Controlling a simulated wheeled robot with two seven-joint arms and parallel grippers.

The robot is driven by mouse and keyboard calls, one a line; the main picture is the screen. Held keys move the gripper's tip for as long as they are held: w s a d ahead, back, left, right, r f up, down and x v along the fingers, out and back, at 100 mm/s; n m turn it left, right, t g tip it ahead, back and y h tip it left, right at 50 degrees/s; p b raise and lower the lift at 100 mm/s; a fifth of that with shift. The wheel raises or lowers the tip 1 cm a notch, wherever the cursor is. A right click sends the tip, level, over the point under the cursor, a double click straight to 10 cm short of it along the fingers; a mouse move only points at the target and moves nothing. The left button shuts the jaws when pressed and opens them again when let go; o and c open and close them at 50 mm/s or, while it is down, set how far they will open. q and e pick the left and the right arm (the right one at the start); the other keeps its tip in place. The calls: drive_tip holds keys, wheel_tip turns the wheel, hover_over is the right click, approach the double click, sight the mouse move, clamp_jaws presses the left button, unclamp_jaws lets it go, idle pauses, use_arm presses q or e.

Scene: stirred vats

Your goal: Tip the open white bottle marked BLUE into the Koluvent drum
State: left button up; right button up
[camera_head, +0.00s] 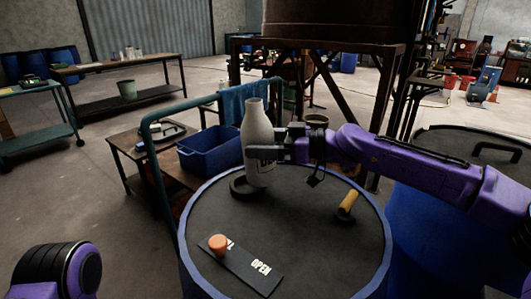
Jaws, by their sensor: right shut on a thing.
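I see no name on this drum. My left gripper is out of view; only a purple and black part of my left arm shows at lower left.
A second blue drum (430,230) with a dark lid stands at right. A blue bin (208,151) and a teal rail (158,175) stand behind left.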

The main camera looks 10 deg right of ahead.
drive_tip(key=shift+w+a+f+y+b, duration=0.1)
drive_tip(key=shift+a+f+y+b, duration=0.35)
drive_tip(key=shift+b, duration=1.5)
drive_tip(key=shift+r+p, duration=0.75)
drive_tip(key=shift+r, duration=0.5)
